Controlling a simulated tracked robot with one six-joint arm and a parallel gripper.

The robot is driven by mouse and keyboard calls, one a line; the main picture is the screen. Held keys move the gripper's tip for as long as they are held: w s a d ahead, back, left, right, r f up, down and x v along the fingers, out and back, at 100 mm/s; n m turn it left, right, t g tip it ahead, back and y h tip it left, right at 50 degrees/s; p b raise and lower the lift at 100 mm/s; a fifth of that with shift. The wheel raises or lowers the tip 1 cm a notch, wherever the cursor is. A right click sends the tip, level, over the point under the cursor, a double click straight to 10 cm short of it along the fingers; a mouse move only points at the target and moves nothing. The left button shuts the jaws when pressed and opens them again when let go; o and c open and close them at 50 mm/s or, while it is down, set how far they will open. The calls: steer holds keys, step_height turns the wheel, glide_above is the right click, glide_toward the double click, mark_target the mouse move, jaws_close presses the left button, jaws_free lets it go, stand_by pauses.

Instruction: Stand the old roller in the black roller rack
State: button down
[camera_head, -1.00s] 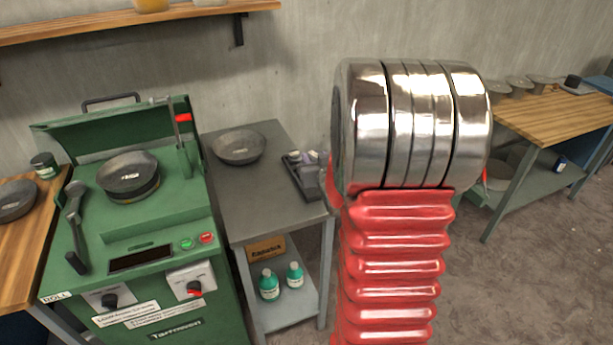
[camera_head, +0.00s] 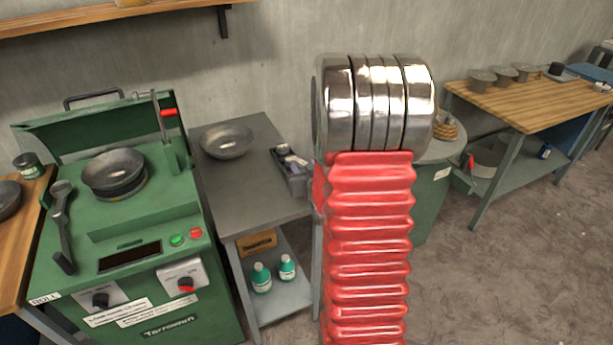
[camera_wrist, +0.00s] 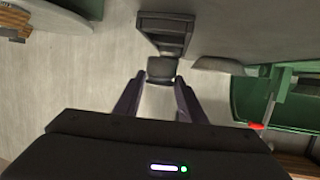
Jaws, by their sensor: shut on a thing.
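In the wrist view my gripper (camera_wrist: 160,82) has its two purple fingers shut on a short dark grey piece, which looks like the old roller (camera_wrist: 160,68). The black roller rack (camera_wrist: 165,33) lies just beyond it, at the edge of the grey table; whether roller and rack touch I cannot tell. In the head view the rack (camera_head: 293,174) sits at the right side of the grey table (camera_head: 245,185), with a small light grey part at its back end. My red and chrome arm hides the gripper there.
A metal bowl (camera_head: 227,141) stands on the grey table left of the rack. The green rolling machine (camera_head: 120,225), with a bowl (camera_head: 114,173) on it and a red-handled lever (camera_head: 168,112), is further left. A wooden workbench (camera_head: 530,100) stands at right.

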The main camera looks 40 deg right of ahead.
steer(key=shift+f, duration=2)
steer(key=c, duration=1.2)
jaws_free()
steer(key=shift+f, duration=0.15)
steer(key=shift+o, duration=0.2)
